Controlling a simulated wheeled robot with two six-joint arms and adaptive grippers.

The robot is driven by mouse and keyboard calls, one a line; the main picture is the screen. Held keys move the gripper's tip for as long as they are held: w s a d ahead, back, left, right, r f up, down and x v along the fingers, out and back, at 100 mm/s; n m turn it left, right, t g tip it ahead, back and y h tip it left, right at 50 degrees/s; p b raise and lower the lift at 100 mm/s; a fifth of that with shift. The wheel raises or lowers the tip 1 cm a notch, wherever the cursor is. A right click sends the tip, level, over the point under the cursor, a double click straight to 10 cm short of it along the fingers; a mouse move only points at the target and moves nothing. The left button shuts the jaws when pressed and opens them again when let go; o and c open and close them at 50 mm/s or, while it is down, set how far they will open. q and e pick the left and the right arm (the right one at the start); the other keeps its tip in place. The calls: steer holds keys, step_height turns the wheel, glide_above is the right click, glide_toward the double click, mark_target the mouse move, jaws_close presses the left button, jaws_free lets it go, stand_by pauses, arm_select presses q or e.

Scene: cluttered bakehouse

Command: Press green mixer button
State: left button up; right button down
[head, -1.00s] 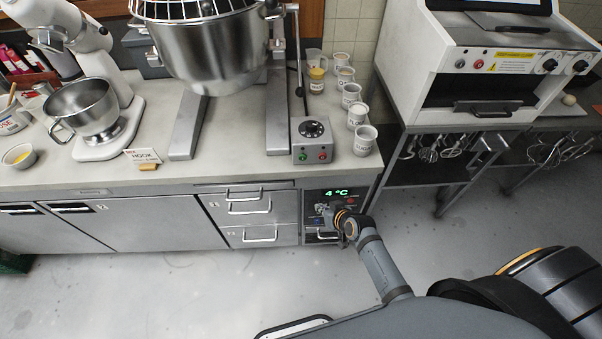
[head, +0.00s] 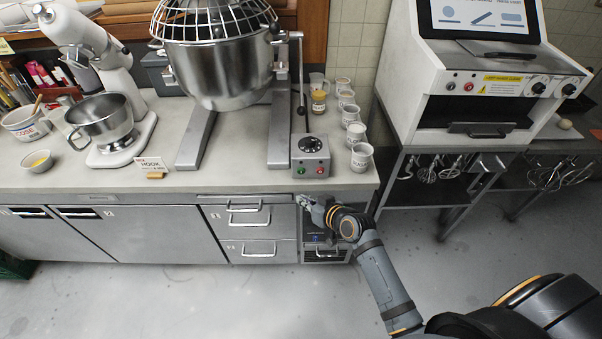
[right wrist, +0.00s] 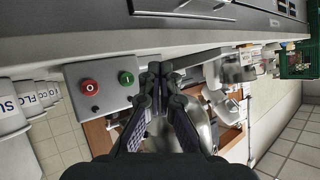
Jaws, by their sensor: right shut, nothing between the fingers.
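The control box (head: 311,158) of the big mixer (head: 225,75) stands at the counter's front edge, with a dark dial on top. Its front carries a green button (head: 300,171) on the left and a red button (head: 320,170) on the right. My right gripper (head: 303,200) is shut and empty, just below the counter edge and under the box. In the right wrist view, the shut fingertips (right wrist: 160,68) appear beside the green button (right wrist: 126,78), seemingly apart from it; the red button (right wrist: 91,88) lies farther left. My left gripper is not in view.
Several white labelled cups (head: 361,157) stand right of the box. A HOOK card (head: 150,165) and a smaller stand mixer (head: 105,120) are to the left. The counter front (head: 150,235) with drawers is below. The counter strip left of the box is clear.

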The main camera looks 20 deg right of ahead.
mark_target(301, 171)
steer(key=shift+w+d+b, duration=0.35)
steer(key=shift+w+b, duration=0.1)
steer(key=shift+w, duration=0.85)
steer(key=shift+w+d+b, duration=0.4)
steer(key=shift+w+b, duration=0.1)
steer(key=shift+w, duration=0.75)
steer(key=shift+w+d+b, duration=0.35)
steer(key=shift+w+b, duration=0.1)
steer(key=shift+w, duration=0.85)
steer(key=shift+w, duration=0.1)
steer(key=shift+w+d, duration=0.1)
steer(key=shift+w, duration=0.2)
